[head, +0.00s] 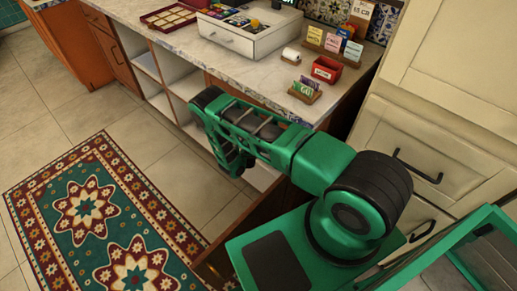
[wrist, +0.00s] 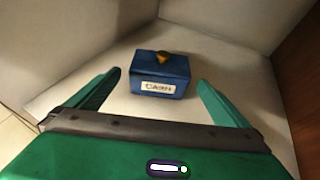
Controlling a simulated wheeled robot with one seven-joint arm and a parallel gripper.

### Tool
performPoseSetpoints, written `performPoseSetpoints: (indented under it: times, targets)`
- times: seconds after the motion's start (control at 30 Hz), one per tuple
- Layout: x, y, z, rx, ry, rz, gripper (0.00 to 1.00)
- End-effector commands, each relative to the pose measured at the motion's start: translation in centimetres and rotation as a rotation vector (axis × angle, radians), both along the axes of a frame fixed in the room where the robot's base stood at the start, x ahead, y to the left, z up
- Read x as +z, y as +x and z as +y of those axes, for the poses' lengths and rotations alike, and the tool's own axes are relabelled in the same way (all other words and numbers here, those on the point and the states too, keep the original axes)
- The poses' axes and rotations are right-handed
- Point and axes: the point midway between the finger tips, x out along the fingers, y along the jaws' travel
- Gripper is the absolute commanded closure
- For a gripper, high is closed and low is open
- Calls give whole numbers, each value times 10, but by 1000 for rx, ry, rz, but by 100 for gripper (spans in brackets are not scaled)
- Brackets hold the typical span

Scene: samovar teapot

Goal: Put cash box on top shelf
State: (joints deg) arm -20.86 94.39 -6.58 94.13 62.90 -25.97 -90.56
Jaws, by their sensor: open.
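The cash box (wrist: 160,74) is a small blue box with a white label and a yellow-gold knob on its lid. In the wrist view it sits on a white shelf floor inside a compartment, upright, ahead of my gripper. My gripper (wrist: 159,88) is open, with one green finger on each side of the view and the box ahead between them; I cannot tell whether either finger touches it. In the head view my green arm reaches to the shelf unit (head: 183,82) under the counter. The cash box is hidden in that view, and the fingers are largely hidden.
The compartment has pale walls and a brown wooden panel (wrist: 300,75) at right. The marble counter (head: 220,66) above holds a white register (head: 245,38), a red box (head: 327,70) and small card stands. A patterned rug (head: 85,210) lies on the tiled floor.

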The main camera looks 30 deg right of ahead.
Motion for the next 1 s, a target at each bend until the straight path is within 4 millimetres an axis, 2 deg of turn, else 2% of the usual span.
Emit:
performPoseSetpoints:
  times: [0.2,0.43,0.63,1.0]
  targets:
    - [-1,-34,35,5,-1,4,0]
    - [-1,-60,61,3,-1,3,0]
    - [-1,-71,70,1,-1,1,0]
    - [-1,-72,71,-1,0,0,0]
